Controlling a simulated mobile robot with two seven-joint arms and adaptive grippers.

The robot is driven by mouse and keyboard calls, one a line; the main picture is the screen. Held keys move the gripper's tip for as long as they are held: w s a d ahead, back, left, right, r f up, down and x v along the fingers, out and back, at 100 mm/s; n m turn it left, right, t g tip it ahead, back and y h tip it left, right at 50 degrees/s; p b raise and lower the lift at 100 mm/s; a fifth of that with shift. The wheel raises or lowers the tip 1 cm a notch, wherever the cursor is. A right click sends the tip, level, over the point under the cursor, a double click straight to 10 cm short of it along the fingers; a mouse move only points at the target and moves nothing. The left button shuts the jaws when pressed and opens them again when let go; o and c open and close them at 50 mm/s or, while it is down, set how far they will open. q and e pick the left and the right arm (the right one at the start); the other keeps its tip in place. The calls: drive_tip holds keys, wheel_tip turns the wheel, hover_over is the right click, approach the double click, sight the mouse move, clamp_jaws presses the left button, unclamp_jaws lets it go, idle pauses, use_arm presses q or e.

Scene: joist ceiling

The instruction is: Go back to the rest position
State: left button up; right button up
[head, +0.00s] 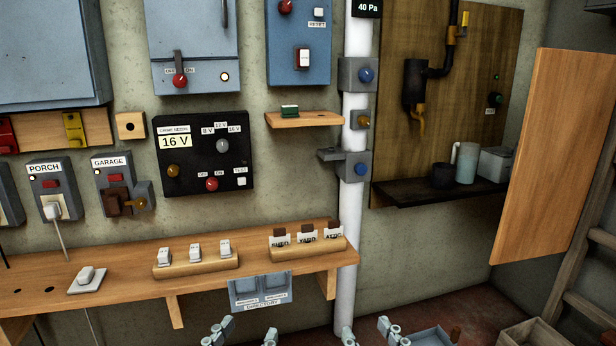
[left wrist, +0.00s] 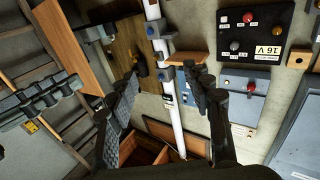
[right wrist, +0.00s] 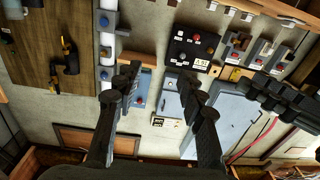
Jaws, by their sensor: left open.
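My left gripper (head: 243,335) is at the bottom edge of the head view, below the wooden shelf's front edge. Its fingers are spread and nothing is between them in the left wrist view (left wrist: 165,85). My right gripper (head: 369,333) is also at the bottom edge, to the right of the white pipe's foot. Its fingers stand apart with nothing between them in the right wrist view (right wrist: 158,82). Only the fingertips of both grippers show in the head view.
A wooden shelf (head: 125,282) carries switch blocks and labelled tags. A directory holder (head: 260,289) hangs below it. A white pipe (head: 347,235) runs down the wall. An open wooden door (head: 556,155) stands at right, with a crate (head: 532,334) below it.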

use_arm(q)
drive_tip(key=a+f+g+y+p, duration=0.2)
drive_tip(key=a+f+g, duration=0.1)
drive_tip(key=f, duration=0.4)
drive_tip(key=a+f+g+y+p, duration=0.2)
drive_tip(key=a+f+g+p, duration=0.15)
drive_tip(key=f, duration=0.35)
use_arm(e)
drive_tip(key=s+d+f+g+h+b, duration=0.1)
drive_tip(key=d+f+g+h, duration=0.45)
drive_tip(key=f, duration=0.85)
use_arm(q)
drive_tip(key=s+a+f+n+g+y+p, duration=0.2)
drive_tip(key=s+a+f+g+y+p, duration=0.1)
drive_tip(key=s+a+f+g, duration=0.5)
drive_tip(key=s+a+f+p, duration=0.1)
drive_tip(key=s+a+f, duration=0.2)
drive_tip(key=s+f, duration=0.1)
drive_tip(key=shift+s+a+f, duration=0.25)
drive_tip(key=shift+s+f, duration=0.15)
drive_tip(key=shift+s, duration=0.1)
use_arm(e)
drive_tip(key=s+d+f+m+g+h, duration=0.1)
drive_tip(key=s+d+f+m+g, duration=0.1)
drive_tip(key=s+d+f+g, duration=0.7)
drive_tip(key=s+d+f, duration=0.3)
drive_tip(key=shift+d+f, duration=0.25)
drive_tip(key=shift+f, duration=0.1)
